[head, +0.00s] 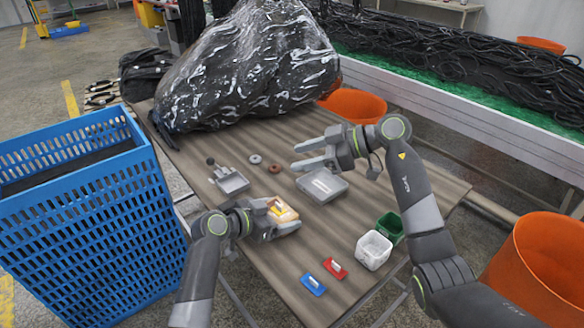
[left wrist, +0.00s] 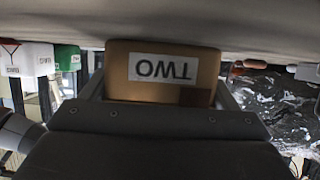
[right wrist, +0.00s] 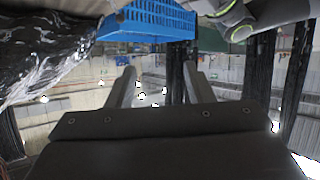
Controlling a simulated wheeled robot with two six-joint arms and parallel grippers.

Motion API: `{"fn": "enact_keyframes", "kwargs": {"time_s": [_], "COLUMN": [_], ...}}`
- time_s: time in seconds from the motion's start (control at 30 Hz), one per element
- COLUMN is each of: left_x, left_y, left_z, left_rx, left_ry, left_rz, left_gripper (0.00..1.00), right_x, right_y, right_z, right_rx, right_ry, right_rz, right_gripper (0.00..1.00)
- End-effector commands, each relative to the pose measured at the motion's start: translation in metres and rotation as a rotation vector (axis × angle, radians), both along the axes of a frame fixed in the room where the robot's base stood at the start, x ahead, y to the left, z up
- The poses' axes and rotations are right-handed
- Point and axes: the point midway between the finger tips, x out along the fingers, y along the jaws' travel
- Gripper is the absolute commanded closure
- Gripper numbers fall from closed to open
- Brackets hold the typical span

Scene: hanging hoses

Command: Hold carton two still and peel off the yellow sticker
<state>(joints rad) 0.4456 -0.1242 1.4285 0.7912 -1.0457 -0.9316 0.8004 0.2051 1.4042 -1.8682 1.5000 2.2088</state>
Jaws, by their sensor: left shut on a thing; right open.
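Carton two (left wrist: 160,90), a small tan box with a white label reading TWO upside down, sits between the fingers of my left gripper in the left wrist view. In the head view, my left gripper (head: 283,217) is shut on this carton (head: 288,214) at the front left part of the table. The yellow sticker (head: 277,208) shows on the carton's upper face, beside a whitish patch. My right gripper (head: 303,156) is open and empty, up and to the right of the carton, near a grey box. It also shows open in the right wrist view (right wrist: 158,85).
Red (head: 335,268) and blue (head: 313,285) plates and white (head: 374,250) and green (head: 391,227) bins stand front right. A blue crate (head: 90,210) stands left.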

Motion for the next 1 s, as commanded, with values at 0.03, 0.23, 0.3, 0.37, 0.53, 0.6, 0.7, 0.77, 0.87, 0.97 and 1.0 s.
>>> {"fn": "enact_keyframes", "kwargs": {"time_s": [0.03, 0.23, 0.3, 0.37, 0.53, 0.6, 0.7, 0.77, 0.87, 0.97, 1.0], "left_x": [0.000, 0.000, 0.000, 0.000, 0.000, 0.000, 0.000, 0.000, 0.000, 0.000, 0.000], "left_y": [0.000, 0.000, 0.000, 0.000, 0.000, 0.000, 0.000, 0.000, 0.000, 0.000, 0.000], "left_z": [0.000, 0.000, 0.000, 0.000, 0.000, 0.000, 0.000, 0.000, 0.000, 0.000, 0.000], "left_rx": [0.000, 0.000, 0.000, 0.000, 0.000, 0.000, 0.000, 0.000, 0.000, 0.000, 0.000], "left_ry": [0.000, 0.000, 0.000, 0.000, 0.000, 0.000, 0.000, 0.000, 0.000, 0.000, 0.000], "left_rz": [0.000, 0.000, 0.000, 0.000, 0.000, 0.000, 0.000, 0.000, 0.000, 0.000, 0.000], "left_gripper": [0.40, 0.40, 0.40, 0.40, 0.40, 0.40, 0.40, 0.40, 0.40, 0.40, 0.40], "right_x": [0.008, 0.040, 0.051, 0.062, 0.092, 0.106, 0.126, 0.137, 0.157, 0.176, 0.183], "right_y": [0.007, 0.021, 0.020, 0.017, 0.000, -0.011, -0.028, -0.039, -0.058, -0.075, -0.082], "right_z": [0.016, 0.084, 0.107, 0.126, 0.171, 0.185, 0.200, 0.206, 0.209, 0.207, 0.203], "right_rx": [0.074, 0.394, 0.502, 0.591, 0.832, 0.921, 1.041, 1.104, 1.199, 1.274, 1.299], "right_ry": [-0.027, -0.126, -0.146, -0.159, -0.168, -0.160, -0.134, -0.111, -0.058, 0.009, 0.041], "right_rz": [-0.012, -0.101, -0.145, -0.188, -0.337, -0.409, -0.521, -0.592, -0.718, -0.853, -0.908], "right_gripper": [0.53, 0.53, 0.53, 0.53, 0.53, 0.53, 0.53, 0.53, 0.53, 0.53, 0.53]}}
